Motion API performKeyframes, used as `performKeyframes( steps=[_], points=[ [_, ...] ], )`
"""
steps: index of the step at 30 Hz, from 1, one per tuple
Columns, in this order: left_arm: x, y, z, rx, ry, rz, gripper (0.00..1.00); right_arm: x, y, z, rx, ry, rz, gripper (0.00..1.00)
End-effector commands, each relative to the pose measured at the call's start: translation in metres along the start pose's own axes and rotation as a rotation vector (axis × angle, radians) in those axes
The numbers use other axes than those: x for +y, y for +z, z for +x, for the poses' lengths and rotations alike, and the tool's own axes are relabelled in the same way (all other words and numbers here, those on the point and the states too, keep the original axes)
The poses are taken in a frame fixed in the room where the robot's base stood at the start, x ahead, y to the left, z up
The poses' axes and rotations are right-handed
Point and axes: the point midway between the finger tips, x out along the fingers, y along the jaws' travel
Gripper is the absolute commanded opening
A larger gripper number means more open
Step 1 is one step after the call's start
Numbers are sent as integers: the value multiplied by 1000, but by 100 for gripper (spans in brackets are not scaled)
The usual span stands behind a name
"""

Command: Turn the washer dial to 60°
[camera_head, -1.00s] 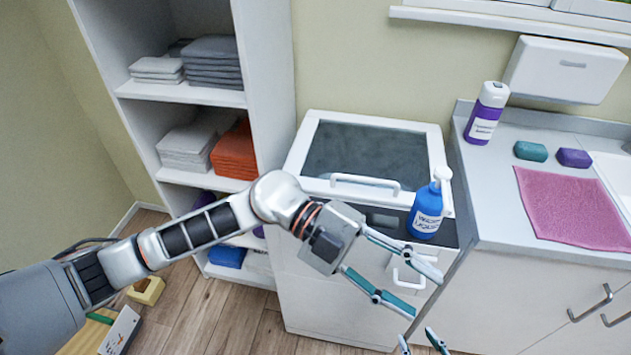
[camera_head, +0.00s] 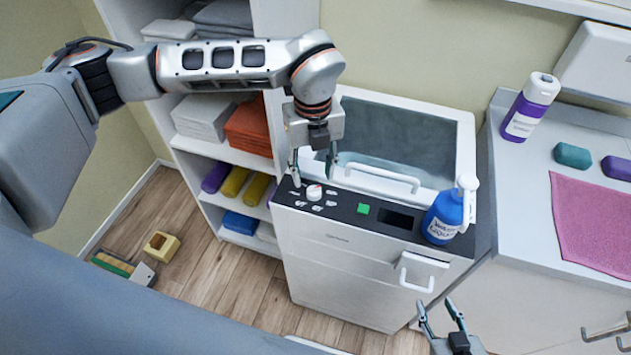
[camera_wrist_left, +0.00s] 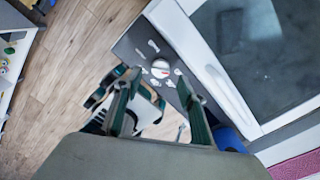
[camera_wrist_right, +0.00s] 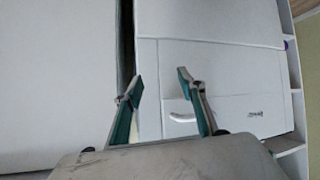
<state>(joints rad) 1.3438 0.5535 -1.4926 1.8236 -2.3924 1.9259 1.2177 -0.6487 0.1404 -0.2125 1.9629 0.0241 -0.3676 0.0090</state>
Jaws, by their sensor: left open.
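The washer (camera_head: 345,285) is a white top-loader with a dark control panel (camera_head: 345,208) along its front top edge. Its white dial (camera_head: 314,192) sits at the left of the panel, ringed by small white marks too small to read. It also shows in the left wrist view (camera_wrist_left: 161,68). My left gripper (camera_head: 314,180) is open above the panel, with its fingers around or just over the dial; contact cannot be told. In the left wrist view the dial lies between and beyond the fingertips (camera_wrist_left: 160,82). My right gripper (camera_head: 440,305) is open and empty, low in front of the washer (camera_wrist_right: 160,82).
A blue pump bottle (camera_head: 443,217) stands at the panel's right end. A green button (camera_head: 363,209) and the lid handle (camera_head: 370,178) are near the dial. A white drawer handle (camera_head: 420,270) sticks out in front. Shelves with towels (camera_head: 250,130) stand left.

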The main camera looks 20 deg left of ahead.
Motion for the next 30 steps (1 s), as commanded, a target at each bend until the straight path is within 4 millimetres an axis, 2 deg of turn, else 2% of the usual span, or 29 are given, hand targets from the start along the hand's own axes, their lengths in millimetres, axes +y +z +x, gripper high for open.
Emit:
performKeyframes(
  steps=[3, 9, 13, 21, 25, 26, 30],
  points=[
    [0, -1, 20, 4, 2, 1, 41, 0, -2, -2, -2, -1, 0, 40],
    [-1, -1, 44, 3, -1, 1, 41, 0, -4, -4, -2, -1, 0, 40],
    [-1, -1, 50, 2, -2, 1, 41, 0, -4, -4, -2, -1, 0, 40],
    [-1, -1, 52, 2, -2, 2, 41, 0, -4, -4, -2, -1, 0, 40],
    [-1, -1, 52, 2, -2, 2, 7, 0, -4, -4, -2, -1, 0, 40],
    [-1, -1, 52, 2, -2, 2, 3, 0, -4, -4, -2, -1, 0, 40],
    [-1, -1, 52, 2, -2, 3, 3, 0, -4, -4, -2, -1, 0, 40]
  ],
)
